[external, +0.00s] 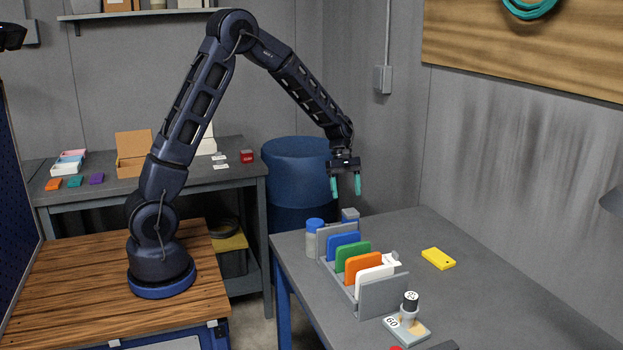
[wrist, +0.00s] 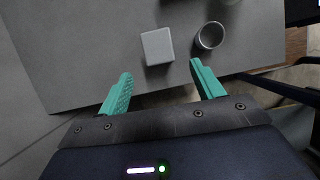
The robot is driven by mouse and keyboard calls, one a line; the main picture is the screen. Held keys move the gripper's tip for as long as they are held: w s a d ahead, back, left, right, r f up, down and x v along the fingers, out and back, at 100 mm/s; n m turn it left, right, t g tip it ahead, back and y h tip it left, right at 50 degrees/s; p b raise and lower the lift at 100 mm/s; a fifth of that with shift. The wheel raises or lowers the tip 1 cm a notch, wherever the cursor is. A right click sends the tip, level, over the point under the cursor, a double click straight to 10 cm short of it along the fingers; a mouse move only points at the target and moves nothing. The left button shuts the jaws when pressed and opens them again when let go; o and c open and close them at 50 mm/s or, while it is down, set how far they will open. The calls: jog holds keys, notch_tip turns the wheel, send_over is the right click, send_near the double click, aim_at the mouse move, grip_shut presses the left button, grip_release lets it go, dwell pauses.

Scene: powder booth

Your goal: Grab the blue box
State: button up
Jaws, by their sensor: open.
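A thin blue box (external: 345,240) stands upright in a grey rack (external: 384,298), at the far end of a row with green, orange and white ones. My gripper (external: 345,187) is open and empty, raised above the far end of the table, behind and above the rack. Its teal fingers also show in the wrist view (wrist: 160,85), spread apart. A pale grey block (wrist: 157,46) and a round grey cup-like thing (wrist: 209,36) lie beyond the fingertips there. I do not make out the blue box in the wrist view.
A yellow box (external: 438,259) lies to the right. A stamp-like piece (external: 408,310) stands in front. The table's right side is mostly clear.

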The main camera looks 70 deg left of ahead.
aim_at(350, 211)
jog(key=x, duration=0.5)
jog(key=shift+d+x, duration=0.2)
jog(key=shift+x, duration=1.15)
jog(key=shift+d+x, duration=0.2)
jog(key=shift+x, duration=1.15)
jog(key=shift+r, duration=0.2)
jog(key=c, duration=1.1)
jog(key=shift+r, duration=0.1)
